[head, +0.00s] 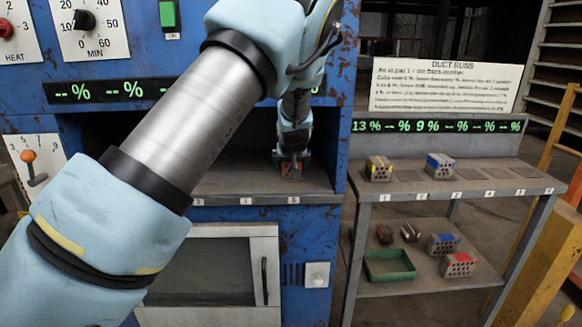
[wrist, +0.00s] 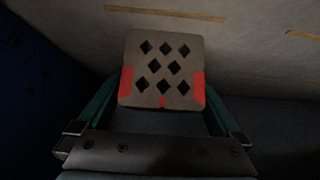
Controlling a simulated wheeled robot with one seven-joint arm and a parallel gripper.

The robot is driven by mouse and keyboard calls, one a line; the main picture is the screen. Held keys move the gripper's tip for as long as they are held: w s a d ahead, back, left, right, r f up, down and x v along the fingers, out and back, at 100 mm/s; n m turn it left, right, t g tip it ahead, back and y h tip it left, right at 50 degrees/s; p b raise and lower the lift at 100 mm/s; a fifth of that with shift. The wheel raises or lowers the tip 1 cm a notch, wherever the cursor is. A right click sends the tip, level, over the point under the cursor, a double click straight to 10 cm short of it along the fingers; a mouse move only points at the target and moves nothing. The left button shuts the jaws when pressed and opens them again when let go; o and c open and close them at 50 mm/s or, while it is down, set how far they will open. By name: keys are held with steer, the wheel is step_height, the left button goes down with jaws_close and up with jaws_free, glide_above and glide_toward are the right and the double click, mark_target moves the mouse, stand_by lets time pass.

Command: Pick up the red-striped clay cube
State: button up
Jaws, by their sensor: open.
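A grey clay cube with red stripe patches and diamond-shaped holes (wrist: 162,90) sits between the green fingers of my gripper (wrist: 163,96) in the wrist view. In the head view this cube (head: 290,171) is on the ledge of the blue machine's opening, mostly hidden under my gripper (head: 291,157). My gripper is open, with one finger to each side of the cube; whether they touch it I cannot tell. Another red-striped cube (head: 459,265) stands on the lower shelf of the rack at the right.
The opening's walls and roof surround my gripper; its ledge (head: 235,183) is bare to the left. The rack's top (head: 405,176) holds a yellow-striped cube (head: 379,169) and a blue-striped cube (head: 440,166). Below are a green tray (head: 389,266), another blue-striped cube (head: 443,244) and small pieces.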

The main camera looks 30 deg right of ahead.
steer(key=c, duration=1.2)
steer(key=shift+c, duration=0.5)
steer(key=shift+s+r, duration=0.1)
